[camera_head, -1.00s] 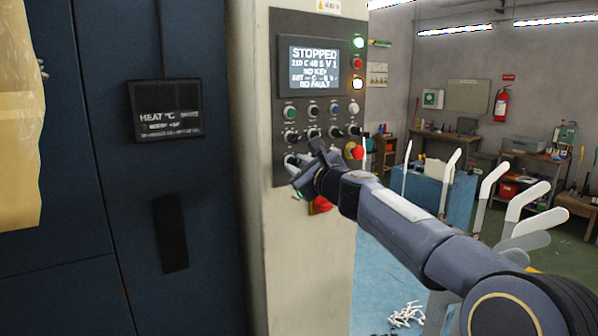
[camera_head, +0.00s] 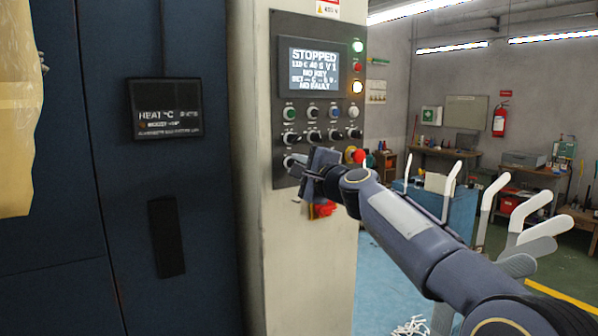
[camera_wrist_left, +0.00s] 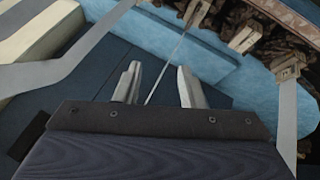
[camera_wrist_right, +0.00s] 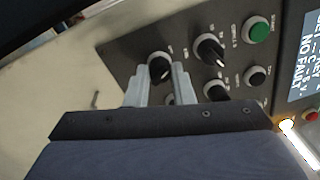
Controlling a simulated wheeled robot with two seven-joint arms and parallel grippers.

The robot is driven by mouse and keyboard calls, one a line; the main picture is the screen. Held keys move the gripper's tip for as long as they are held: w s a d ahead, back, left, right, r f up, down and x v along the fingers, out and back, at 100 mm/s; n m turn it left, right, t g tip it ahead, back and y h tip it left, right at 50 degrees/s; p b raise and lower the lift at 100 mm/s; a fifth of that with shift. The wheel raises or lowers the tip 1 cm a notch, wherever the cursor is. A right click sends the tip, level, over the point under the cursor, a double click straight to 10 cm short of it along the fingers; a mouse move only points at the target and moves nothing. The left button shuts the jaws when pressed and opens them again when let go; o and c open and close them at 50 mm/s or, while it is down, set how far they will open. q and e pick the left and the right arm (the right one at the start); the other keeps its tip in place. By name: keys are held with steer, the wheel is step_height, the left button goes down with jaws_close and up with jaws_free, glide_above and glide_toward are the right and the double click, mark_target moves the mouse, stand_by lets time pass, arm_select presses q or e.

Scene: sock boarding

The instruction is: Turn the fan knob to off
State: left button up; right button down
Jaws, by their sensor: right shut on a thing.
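The control panel (camera_head: 277,105) on the pale column has a screen reading STOPPED and rows of buttons and black knobs. My right gripper (camera_head: 300,166) is at the bottom left of the panel. In the right wrist view its fingers (camera_wrist_right: 161,78) are shut on a black knob (camera_wrist_right: 160,66) with a pale ring; the knob also shows in the head view (camera_head: 291,161). The labels are too small to read, so I cannot tell which knob is the fan's. My left gripper (camera_wrist_left: 159,86) is open and empty, seen only in the left wrist view.
Other knobs (camera_wrist_right: 209,50) and a green button (camera_wrist_right: 258,31) sit close beside the right gripper. A red object (camera_head: 324,209) is below it on the column. A dark blue cabinet (camera_head: 70,180) stands left. White sock boards (camera_head: 489,205) stand at the right.

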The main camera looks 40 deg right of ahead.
steer(key=shift+f, duration=0.1)
stand_by(0.4)
steer(key=c, duration=1.3)
jaws_free()
steer(key=shift+o, duration=0.2)
steer(key=s+a+b, duration=0.1)
steer(key=s, duration=0.6)
steer(key=shift+s, duration=0.4)
steer(key=shift+f, duration=0.15)
